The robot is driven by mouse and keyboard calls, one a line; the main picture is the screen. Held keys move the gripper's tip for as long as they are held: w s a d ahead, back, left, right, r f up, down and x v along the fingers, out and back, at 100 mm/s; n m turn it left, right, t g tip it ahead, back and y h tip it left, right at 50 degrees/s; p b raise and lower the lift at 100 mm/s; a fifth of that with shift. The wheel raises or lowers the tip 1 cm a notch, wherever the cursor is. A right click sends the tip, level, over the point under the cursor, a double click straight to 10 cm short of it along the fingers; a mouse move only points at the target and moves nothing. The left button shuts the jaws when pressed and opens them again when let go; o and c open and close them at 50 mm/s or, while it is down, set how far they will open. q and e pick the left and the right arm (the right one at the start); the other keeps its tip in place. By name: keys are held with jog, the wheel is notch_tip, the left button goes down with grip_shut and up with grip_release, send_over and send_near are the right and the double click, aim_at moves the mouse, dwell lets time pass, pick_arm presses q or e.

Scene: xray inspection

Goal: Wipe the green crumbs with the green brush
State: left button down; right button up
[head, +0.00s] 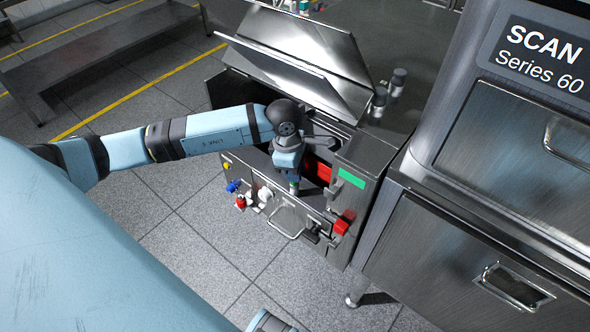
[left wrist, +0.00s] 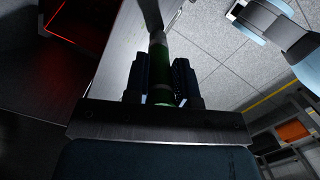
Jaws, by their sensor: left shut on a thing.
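My left gripper (head: 293,178) points down at the front of the open metal machine, close to its upper front edge. In the left wrist view, its two dark fingers (left wrist: 160,85) are shut on a dark green, round handle, which I take to be the green brush (left wrist: 161,62). The handle runs on toward the top of that view, beside a metal panel. My right gripper is not in view.
The open machine's front panel (head: 285,210) carries colored knobs, a handle and a red part. Its raised metal lid (head: 290,75) stands behind my left arm. A green label (head: 351,179) is on its right side. The large SCAN cabinet (head: 480,230) stands at right.

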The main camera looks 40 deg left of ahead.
pick_arm(q)
jog(key=shift+w+a+r, duration=0.1)
jog(key=shift+r, duration=0.05)
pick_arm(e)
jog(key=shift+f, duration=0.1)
pick_arm(q)
jog(key=shift+w+a+b, duration=0.55)
jog(key=shift+w+a, duration=0.3)
jog(key=shift+w, duration=0.25)
jog(key=shift+w+a+b, duration=0.5)
jog(key=shift+w+a, duration=0.35)
jog(key=shift+w, duration=0.2)
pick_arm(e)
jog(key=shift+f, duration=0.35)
